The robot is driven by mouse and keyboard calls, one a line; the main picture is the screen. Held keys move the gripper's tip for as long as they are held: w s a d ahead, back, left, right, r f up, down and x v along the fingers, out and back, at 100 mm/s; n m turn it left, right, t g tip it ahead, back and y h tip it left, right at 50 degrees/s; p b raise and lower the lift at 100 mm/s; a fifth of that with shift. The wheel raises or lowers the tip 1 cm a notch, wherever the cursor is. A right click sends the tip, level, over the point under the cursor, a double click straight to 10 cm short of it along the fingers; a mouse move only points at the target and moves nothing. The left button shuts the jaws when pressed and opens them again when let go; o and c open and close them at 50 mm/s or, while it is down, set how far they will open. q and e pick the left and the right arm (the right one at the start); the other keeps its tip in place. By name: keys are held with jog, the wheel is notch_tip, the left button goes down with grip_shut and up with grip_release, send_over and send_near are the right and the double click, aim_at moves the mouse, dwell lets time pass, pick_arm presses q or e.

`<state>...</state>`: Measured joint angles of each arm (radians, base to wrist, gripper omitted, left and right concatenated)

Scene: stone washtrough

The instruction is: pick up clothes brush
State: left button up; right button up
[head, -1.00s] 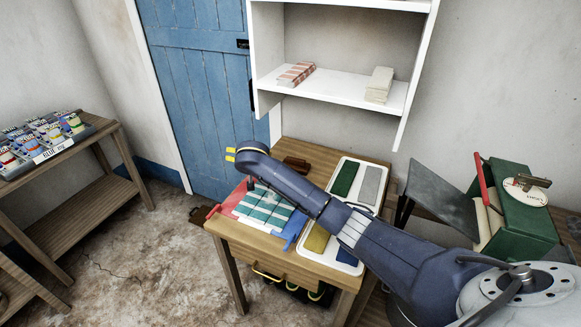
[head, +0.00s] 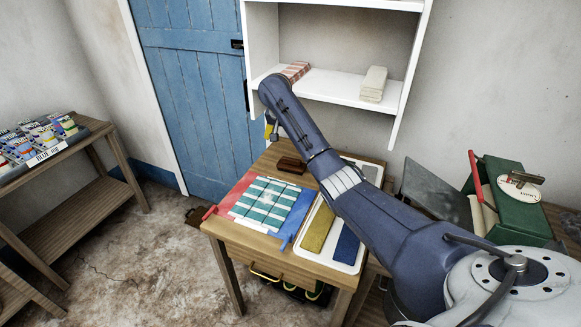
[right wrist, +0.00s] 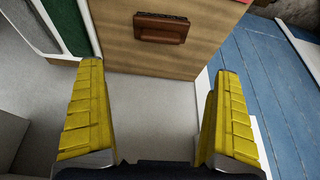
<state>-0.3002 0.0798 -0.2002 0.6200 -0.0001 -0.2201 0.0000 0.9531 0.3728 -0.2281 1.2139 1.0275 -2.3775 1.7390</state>
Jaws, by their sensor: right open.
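The clothes brush (head: 291,165) appears to be the dark brown block with a long shape lying on the wooden table near its back edge. In the right wrist view a brown brush (right wrist: 161,27) lies on the tabletop at the upper middle, beyond the fingertips. My right gripper (head: 270,128) is raised above and behind the table's back left edge, apart from the brush. In the right wrist view its yellow fingers (right wrist: 158,68) stand wide open with nothing between them. My left gripper is not in view.
The white shelf (head: 340,87) rises close behind my right arm. A green box (head: 510,205) stands at right.

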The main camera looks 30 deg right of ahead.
aim_at(291, 159)
jog(key=shift+x, duration=7.9)
jog(key=shift+c, duration=0.2)
jog(key=c, duration=1.3)
